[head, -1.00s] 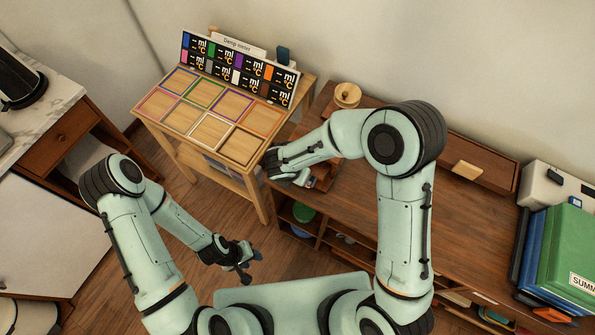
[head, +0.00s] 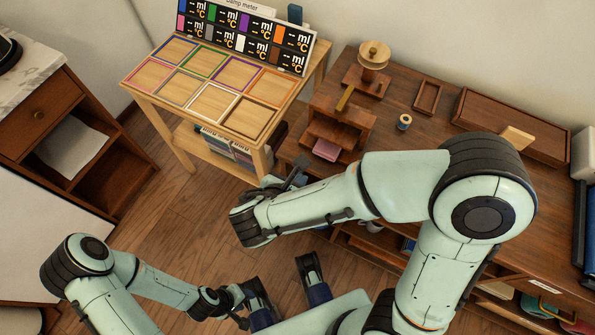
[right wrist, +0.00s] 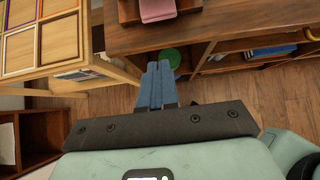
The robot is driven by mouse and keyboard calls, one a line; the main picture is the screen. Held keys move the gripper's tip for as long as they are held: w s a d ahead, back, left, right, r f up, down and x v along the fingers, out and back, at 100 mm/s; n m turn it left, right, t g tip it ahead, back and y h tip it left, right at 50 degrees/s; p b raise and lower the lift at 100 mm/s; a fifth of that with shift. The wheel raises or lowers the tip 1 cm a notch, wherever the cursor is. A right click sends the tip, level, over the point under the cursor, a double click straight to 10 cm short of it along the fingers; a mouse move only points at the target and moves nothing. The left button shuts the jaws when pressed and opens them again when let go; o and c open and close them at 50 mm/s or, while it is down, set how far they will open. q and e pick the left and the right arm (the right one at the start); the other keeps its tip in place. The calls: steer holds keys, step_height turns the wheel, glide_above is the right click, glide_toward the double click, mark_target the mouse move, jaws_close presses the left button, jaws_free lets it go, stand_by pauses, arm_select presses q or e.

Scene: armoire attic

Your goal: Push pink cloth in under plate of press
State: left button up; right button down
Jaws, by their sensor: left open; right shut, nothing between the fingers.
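The pink cloth (head: 327,150) lies on a low ledge at the front of the dark wooden press (head: 345,112), below its upper block. How far the cloth reaches under the plate is hidden. In the right wrist view the cloth (right wrist: 157,10) shows at the top edge, beyond my fingertips and apart from them. My right gripper (right wrist: 158,68) is shut and empty, in front of the cabinet edge. In the head view my right gripper (head: 297,174) is partly hidden by its wrist, left of and below the cloth. My left gripper (head: 243,306) is open, low over the floor.
A light wooden table with coloured square frames (head: 205,88) stands left of the cabinet (head: 420,125). A spool (head: 404,122), a small tray (head: 428,97) and a long box (head: 510,125) sit on the cabinet top. Open floor (head: 185,215) lies between the furniture.

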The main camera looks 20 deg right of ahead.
mark_target(326, 147)
steer(key=x, duration=0.4)
steer(key=d+r+b+x, duration=0.1)
steer(key=x, duration=0.2)
steer(key=b+x, duration=0.1)
steer(key=x, duration=0.3)
steer(key=shift+w+d, duration=0.3)
steer(key=shift+w, duration=0.2)
steer(key=shift+w+d, duration=0.35)
steer(key=shift+w+d, duration=1.2)
steer(key=shift+d, duration=0.25)
steer(key=shift+a, duration=0.15)
